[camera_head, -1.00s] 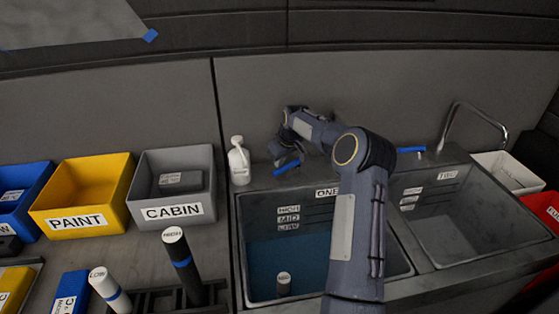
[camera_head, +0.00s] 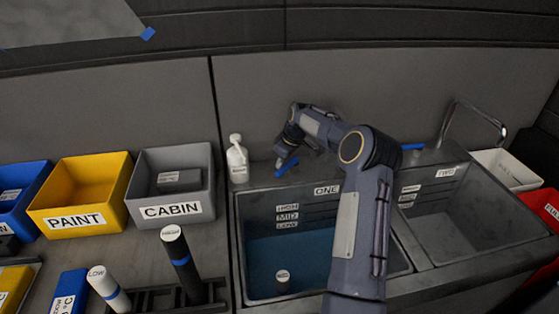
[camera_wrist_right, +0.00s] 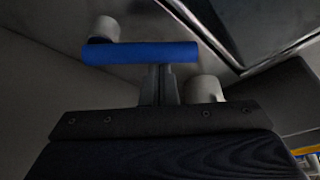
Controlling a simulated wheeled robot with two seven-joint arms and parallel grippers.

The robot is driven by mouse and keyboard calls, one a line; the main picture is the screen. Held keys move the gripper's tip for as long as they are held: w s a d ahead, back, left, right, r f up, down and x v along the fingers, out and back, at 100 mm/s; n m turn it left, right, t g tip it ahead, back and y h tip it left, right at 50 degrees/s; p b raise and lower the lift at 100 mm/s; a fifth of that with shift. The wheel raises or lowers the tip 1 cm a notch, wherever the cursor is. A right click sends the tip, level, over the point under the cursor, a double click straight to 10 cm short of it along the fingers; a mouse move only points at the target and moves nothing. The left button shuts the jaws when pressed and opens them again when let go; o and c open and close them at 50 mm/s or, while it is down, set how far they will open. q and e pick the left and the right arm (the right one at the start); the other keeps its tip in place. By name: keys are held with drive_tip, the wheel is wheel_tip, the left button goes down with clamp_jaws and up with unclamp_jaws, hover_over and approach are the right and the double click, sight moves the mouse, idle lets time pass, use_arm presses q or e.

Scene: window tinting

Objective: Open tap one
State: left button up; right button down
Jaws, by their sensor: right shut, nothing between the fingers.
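Tap one's blue handle (camera_head: 286,166) stands on the back ledge of the left basin (camera_head: 322,251), which is labelled ONE. It also shows in the right wrist view as a blue bar (camera_wrist_right: 140,53) with a grey round post at its left end. My right gripper (camera_head: 280,164) is shut and empty, right at the handle. In the right wrist view its fingertips (camera_wrist_right: 160,70) meet the bar's lower edge; I cannot tell whether they press on it. The spout of tap one is hidden behind my right arm. Blue water stands in basin ONE. My left gripper is not in view.
A white bottle (camera_head: 238,160) stands just left of the gripper. Tap two's blue handle (camera_head: 411,147) and curved spout (camera_head: 475,108) are at the right basin (camera_head: 450,222). Grey CABIN (camera_head: 172,210) and yellow PAINT (camera_head: 75,222) bins stand to the left.

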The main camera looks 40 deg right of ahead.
drive_tip(key=shift+s+d+n, duration=0.1)
drive_tip(key=shift+s+n, duration=0.15)
drive_tip(key=shift+n, duration=0.15)
drive_tip(key=shift+s+d+b, duration=0.1)
drive_tip(key=shift+s+b, duration=0.45)
drive_tip(key=shift+s, duration=0.25)
drive_tip(key=b+v, duration=0.1)
drive_tip(key=v, duration=0.7)
drive_tip(key=shift+d, duration=0.1)
